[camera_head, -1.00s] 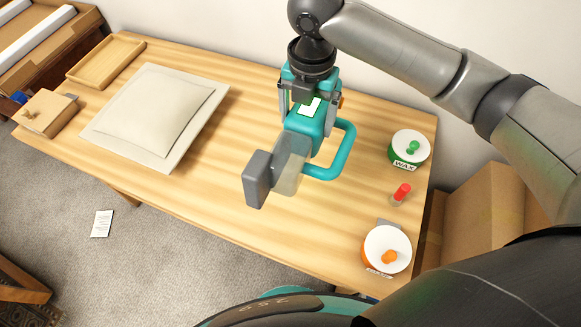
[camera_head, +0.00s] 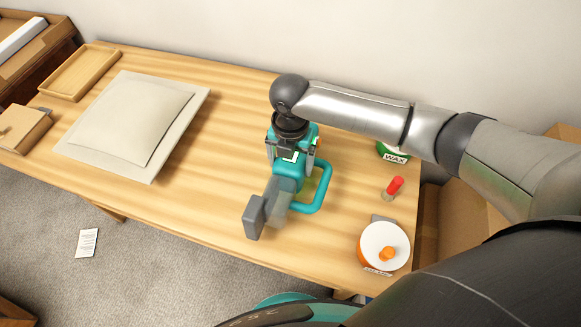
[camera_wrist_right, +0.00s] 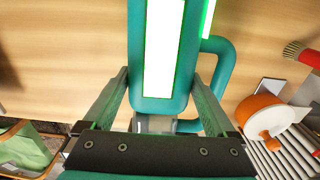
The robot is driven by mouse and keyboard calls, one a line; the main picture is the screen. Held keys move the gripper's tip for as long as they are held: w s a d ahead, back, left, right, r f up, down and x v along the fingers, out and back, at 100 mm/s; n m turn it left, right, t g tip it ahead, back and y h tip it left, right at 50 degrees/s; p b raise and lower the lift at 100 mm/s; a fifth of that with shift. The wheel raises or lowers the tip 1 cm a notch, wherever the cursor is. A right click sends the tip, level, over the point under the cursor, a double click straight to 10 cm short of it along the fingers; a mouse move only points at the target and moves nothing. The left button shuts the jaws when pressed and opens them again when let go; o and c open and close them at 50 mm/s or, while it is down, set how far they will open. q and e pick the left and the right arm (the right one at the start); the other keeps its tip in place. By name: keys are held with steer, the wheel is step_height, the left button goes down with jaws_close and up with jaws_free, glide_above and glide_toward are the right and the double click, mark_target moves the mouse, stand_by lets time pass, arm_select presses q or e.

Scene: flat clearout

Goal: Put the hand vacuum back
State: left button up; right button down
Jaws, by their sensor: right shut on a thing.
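The hand vacuum (camera_head: 287,178) is teal with a looped handle and a grey nozzle that points toward the table's front edge. My right gripper (camera_head: 291,150) is shut on its body from above, and the vacuum is at or just over the table; the head view does not settle whether it touches. In the right wrist view the teal body (camera_wrist_right: 138,55) with a white label lies between the two fingers (camera_wrist_right: 160,100), with the handle to the right. My left gripper is not in view.
On the wooden table (camera_head: 240,105) are a cushion on a pale panel (camera_head: 140,120), a wooden tray (camera_head: 80,72), a red-topped item (camera_head: 394,187), a green wax tin (camera_head: 392,156) and an orange-knobbed tin (camera_head: 384,247). Cardboard boxes (camera_head: 455,225) stand right of the table.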

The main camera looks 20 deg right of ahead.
steer(key=shift+f, duration=1.1)
jaws_free()
steer(key=shift+f, duration=0.1)
steer(key=shift+f+b, duration=0.3)
steer(key=shift+b, duration=0.35)
step_height(320, 180, up, 16)
steer(key=p, duration=0.4)
steer(key=shift+w+d+f, duration=0.15)
steer(key=shift+w, duration=0.2)
